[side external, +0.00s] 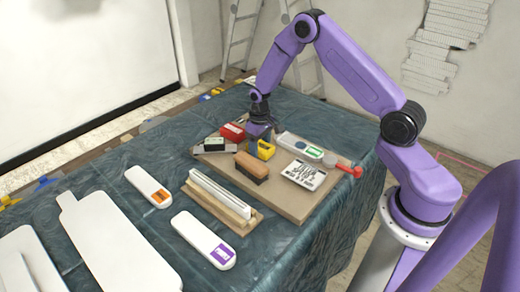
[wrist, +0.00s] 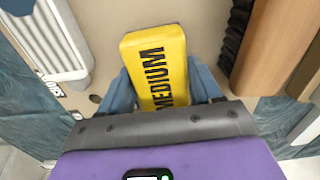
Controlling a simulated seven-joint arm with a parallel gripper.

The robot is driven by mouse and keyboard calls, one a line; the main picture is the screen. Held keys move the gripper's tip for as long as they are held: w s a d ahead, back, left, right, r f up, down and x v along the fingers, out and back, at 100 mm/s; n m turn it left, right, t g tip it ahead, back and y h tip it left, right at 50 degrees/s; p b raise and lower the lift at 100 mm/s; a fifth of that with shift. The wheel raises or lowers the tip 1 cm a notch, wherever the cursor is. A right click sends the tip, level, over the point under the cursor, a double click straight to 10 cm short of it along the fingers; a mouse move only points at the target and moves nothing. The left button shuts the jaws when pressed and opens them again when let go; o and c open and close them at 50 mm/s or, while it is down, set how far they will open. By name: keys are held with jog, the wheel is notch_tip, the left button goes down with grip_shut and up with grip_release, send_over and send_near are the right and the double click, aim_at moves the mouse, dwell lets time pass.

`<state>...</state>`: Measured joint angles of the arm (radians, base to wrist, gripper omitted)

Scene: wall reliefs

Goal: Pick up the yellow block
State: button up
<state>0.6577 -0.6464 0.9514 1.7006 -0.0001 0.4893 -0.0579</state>
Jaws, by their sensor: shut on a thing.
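The yellow block (wrist: 160,60), marked "MEDIUM" in black letters, sits between the two blue fingers of my gripper (wrist: 163,92) in the wrist view. My gripper is shut on it, with one finger on each side. In the side external view the yellow block (side external: 266,150) shows beside my gripper (side external: 260,143), low over the tan board (side external: 294,208). I cannot tell whether the block touches the board. Part of the block is hidden by my gripper.
A brown-topped brush (side external: 252,166) is close to the block, and a red block (side external: 232,131) stands behind. A white tool with a green label (side external: 308,148), a red-handled tool (side external: 350,170) and a white card (side external: 304,174) lie to the right. A white rail (side external: 220,194) lies in front.

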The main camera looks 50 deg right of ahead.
jog(key=shift+r, duration=0.15)
jog(key=shift+r, duration=0.55)
jog(key=s+a+r, duration=0.2)
jog(key=s+r, duration=0.9)
jog(key=s, duration=0.2)
jog(key=shift+s+a+r, duration=0.15)
jog(key=shift+s+r, duration=0.15)
jog(key=shift+s, duration=0.1)
